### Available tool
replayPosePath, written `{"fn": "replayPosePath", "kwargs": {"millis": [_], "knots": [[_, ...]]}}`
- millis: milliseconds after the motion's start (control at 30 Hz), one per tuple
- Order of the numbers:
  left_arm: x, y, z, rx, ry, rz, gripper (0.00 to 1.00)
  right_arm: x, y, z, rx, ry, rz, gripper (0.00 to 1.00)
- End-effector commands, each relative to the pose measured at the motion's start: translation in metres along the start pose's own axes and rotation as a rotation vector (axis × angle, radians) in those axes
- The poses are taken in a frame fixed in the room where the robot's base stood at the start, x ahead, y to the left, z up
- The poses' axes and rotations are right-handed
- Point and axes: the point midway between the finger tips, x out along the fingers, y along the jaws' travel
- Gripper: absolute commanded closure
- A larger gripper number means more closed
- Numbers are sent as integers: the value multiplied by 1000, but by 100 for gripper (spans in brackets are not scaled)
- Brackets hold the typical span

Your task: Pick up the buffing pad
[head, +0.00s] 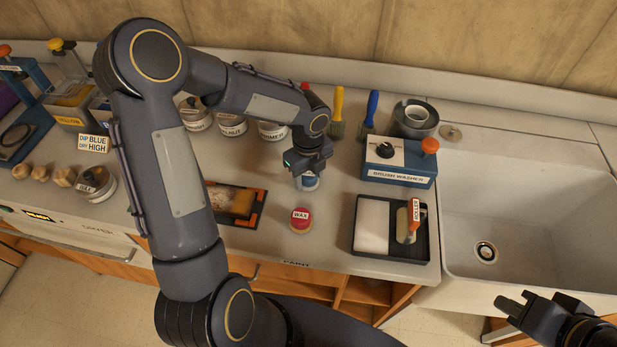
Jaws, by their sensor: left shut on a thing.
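My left gripper (305,168) points down over the middle of the counter, in front of the brushes. It is shut on a small blue and white round thing (307,183), which I take to be the buffing pad. The gripper covers its top, and I cannot read its label. I cannot tell whether it touches the counter. A red round piece labelled WAX (301,220) with a tan underside sits apart from it, nearer the front edge. My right gripper (517,300) is empty, its fingers apart, in front of the sink at the lower right.
A black tray (391,254) with a white pad and a roller lies at right, before the blue brush washer (398,177). The sink (520,215) is beyond. An orange-edged tray (238,217) is at left. Cans and brushes stand behind. Bare counter surrounds the WAX piece.

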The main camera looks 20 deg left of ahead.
Motion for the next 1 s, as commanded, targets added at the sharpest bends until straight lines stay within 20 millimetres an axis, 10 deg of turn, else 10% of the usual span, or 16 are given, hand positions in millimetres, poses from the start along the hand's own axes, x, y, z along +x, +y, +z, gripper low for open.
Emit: {"fn": "replayPosePath", "kwargs": {"millis": [500, 1000], "knots": [[-34, -1, 1, -1, -3, -5, 74, 0, 0, 0, 0, 0, 0, 100], [-115, 104, -14, -4, -5, -3, 74, 10, 5, 5, 0, 0, 0, 100]]}}
